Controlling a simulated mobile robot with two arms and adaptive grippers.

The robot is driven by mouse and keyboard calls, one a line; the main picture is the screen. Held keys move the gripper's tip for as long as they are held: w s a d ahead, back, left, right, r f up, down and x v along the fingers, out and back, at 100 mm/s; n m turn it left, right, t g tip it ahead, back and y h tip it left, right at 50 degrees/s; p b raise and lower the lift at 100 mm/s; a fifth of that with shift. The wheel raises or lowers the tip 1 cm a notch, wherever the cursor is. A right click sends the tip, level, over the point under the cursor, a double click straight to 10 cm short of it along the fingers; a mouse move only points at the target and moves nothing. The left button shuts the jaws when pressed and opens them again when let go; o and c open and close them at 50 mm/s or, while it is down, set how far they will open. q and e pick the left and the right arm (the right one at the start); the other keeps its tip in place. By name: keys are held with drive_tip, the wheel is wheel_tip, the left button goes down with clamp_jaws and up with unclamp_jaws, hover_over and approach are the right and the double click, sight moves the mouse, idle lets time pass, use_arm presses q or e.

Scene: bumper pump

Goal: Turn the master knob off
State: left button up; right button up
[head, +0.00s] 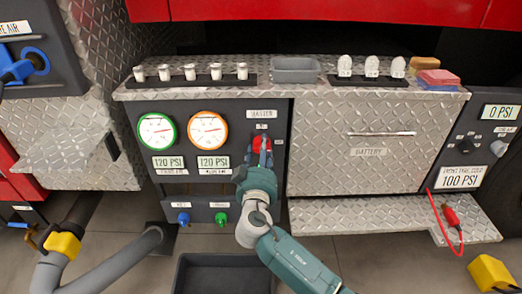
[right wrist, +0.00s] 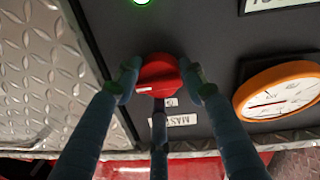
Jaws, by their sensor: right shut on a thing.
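The red master knob (head: 262,142) is on the dark panel below the MASTER label (head: 261,114), to the right of the orange-rimmed gauge (head: 208,131). My right gripper (head: 262,155) reaches up to it from below. In the right wrist view, the picture is upside down and the red knob (right wrist: 160,75) sits between the fingertips of my right gripper (right wrist: 160,82), which are closed on its sides. A third finger lies below it in the picture. The knob's exact pointer angle is hard to read. My left gripper is not in view.
A green-rimmed gauge (head: 156,131) is farther left. A blue knob (head: 183,218) and a green knob (head: 221,217) sit low on the panel. A diamond-plate BATTERY door (head: 350,165) is to the right, with a diamond-plate step (head: 370,215) below. A grey bin (head: 225,262) stands on the floor.

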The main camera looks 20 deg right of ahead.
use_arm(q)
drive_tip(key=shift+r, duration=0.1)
use_arm(e)
drive_tip(key=shift+f+n, duration=0.1)
drive_tip(key=shift+n, duration=0.7)
drive_tip(key=n, duration=0.3)
drive_tip(key=shift+n+b, duration=0.3)
drive_tip(key=shift+b, duration=0.05)
drive_tip(key=n, duration=0.2)
drive_tip(key=shift+n+t, duration=0.4)
drive_tip(key=n, duration=0.3)
drive_tip(key=shift+p, duration=0.35)
drive_tip(key=shift+n+y, duration=0.3)
drive_tip(key=shift+n, duration=0.2)
drive_tip(key=n+p, duration=0.1)
drive_tip(key=n, duration=0.1)
drive_tip(key=n+p, duration=0.1)
drive_tip(key=n, duration=0.2)
drive_tip(key=shift+d+n+t+y, duration=0.1)
drive_tip(key=shift+n+t+y, duration=0.2)
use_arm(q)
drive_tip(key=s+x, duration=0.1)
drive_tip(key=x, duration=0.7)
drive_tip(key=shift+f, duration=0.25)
use_arm(e)
drive_tip(key=shift+n, duration=0.6)
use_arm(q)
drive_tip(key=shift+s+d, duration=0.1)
use_arm(e)
drive_tip(key=shift+f, duration=0.1)
